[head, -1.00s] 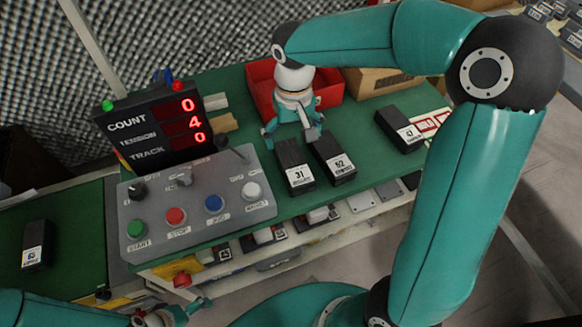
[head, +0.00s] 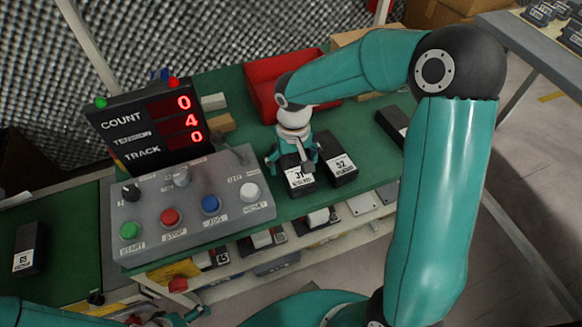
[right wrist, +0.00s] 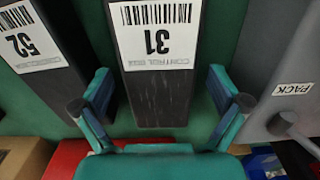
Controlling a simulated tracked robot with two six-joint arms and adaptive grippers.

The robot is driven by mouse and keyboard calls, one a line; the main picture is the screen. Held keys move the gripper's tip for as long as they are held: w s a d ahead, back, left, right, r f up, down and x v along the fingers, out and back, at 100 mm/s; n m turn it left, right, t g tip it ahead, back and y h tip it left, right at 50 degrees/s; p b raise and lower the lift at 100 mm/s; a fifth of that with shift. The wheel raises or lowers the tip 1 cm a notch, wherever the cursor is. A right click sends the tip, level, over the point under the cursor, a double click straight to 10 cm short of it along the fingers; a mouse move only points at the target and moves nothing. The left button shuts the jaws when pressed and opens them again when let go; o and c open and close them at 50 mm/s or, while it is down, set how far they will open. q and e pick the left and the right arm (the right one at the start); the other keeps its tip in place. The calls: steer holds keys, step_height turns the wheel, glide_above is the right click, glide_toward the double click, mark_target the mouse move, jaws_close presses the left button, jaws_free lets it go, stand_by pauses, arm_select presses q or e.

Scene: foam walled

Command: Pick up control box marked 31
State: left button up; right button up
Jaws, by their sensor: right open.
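The control box marked 31 (head: 300,177) is a dark block with a white label, lying on the green bench top. It also shows large in the right wrist view (right wrist: 155,90). My right gripper (head: 294,163) is over its far end and hides that part. In the right wrist view my right gripper (right wrist: 160,104) is open, with one finger on each side of the box and green surface visible in the gaps. The box marked 52 (head: 341,168) lies close to its right. My left gripper (head: 172,318) is partly cut off at the bottom edge.
A grey control panel (head: 190,212) with coloured buttons and a lever stands close left. Behind it is a count display (head: 150,125). A red bin (head: 262,88) stands behind. Another dark box (head: 391,122) lies to the right, partly hidden by my right arm.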

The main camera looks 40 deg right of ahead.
steer(key=c, duration=1.5)
steer(key=shift+r, duration=0.1)
steer(key=shift+r, duration=0.1)
